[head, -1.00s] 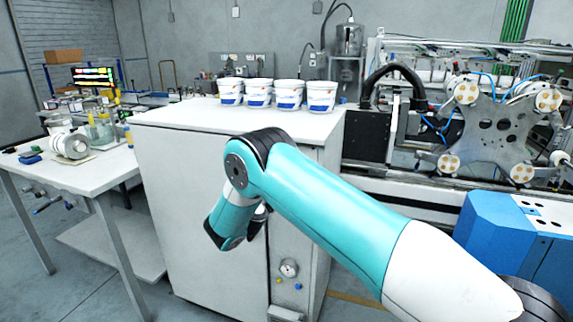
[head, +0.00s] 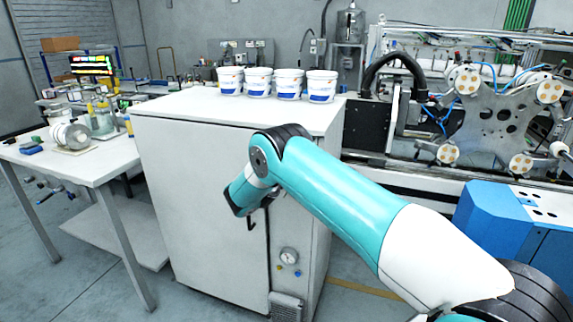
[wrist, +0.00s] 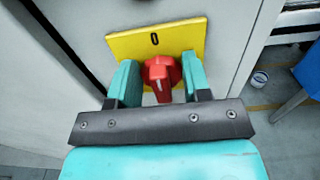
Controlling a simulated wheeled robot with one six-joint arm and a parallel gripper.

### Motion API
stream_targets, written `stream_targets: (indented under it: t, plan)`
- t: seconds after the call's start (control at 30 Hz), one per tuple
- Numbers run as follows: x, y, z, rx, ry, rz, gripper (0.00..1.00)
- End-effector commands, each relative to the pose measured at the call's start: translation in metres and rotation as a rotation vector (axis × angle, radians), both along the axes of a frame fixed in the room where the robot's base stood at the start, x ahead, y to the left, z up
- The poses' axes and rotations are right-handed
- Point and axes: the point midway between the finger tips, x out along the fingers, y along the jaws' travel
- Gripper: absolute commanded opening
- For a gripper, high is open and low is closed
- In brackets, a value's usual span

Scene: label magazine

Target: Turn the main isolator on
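The main isolator is a red rotary knob (wrist: 160,76) on a yellow plate (wrist: 172,38) marked "0", seen in the wrist view. The plate sits on the side of a pale cabinet (head: 195,200). My gripper (wrist: 157,82) is in front of the plate, with one teal finger on each side of the knob. Small gaps show between the fingers and the knob, so it is open around it. A pale mark on the knob points towards my gripper's palm. In the head view my arm hides the knob and plate.
Several white tubs (head: 275,84) stand on the cabinet top. A pressure gauge (head: 289,256) is low on the cabinet front. A table (head: 90,163) stands at left, a machine with a metal plate (head: 500,118) at right, and a blue unit (head: 492,228) at front right.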

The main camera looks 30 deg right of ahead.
Motion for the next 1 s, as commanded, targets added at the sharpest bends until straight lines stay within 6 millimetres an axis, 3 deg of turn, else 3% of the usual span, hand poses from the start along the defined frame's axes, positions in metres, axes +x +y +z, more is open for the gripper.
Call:
stream_targets:
  t: [0.47, 1.0]
  plan:
    - [-0.0008, -0.0004, -0.002, 0.061, -0.079, -0.001, 0.21]
    - [-0.0045, -0.0031, -0.0058, 0.353, -0.454, 0.0, 0.21]
